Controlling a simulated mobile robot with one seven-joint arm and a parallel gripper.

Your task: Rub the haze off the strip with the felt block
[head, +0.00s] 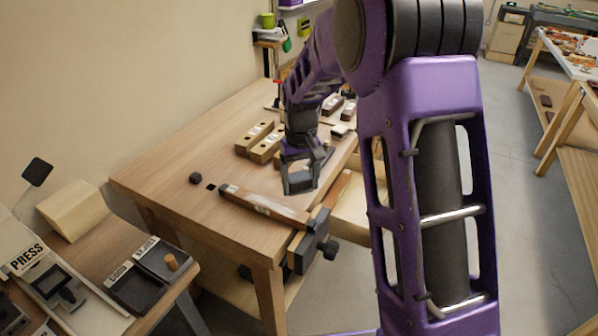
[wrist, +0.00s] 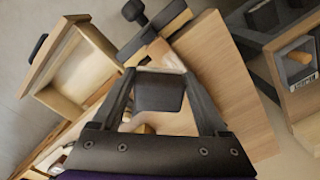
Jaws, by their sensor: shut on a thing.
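My gripper (head: 300,182) is shut on a dark grey block, the felt block (wrist: 158,92), which sits between the two fingers in the wrist view. The strip (head: 255,203) is a long brown wooden bar lying near the front edge of the bench, its right end at the dark vise (head: 312,243). A pale, whitish patch shows on its side. My gripper is above and behind the strip's right part in the head view. In the wrist view the strip (wrist: 164,54) shows just beyond the block, mostly hidden by it. I cannot tell whether they touch.
Several wooden blocks (head: 255,138) stand behind my gripper. An open drawer (wrist: 88,75) juts from the bench. The bench's left part is mostly clear.

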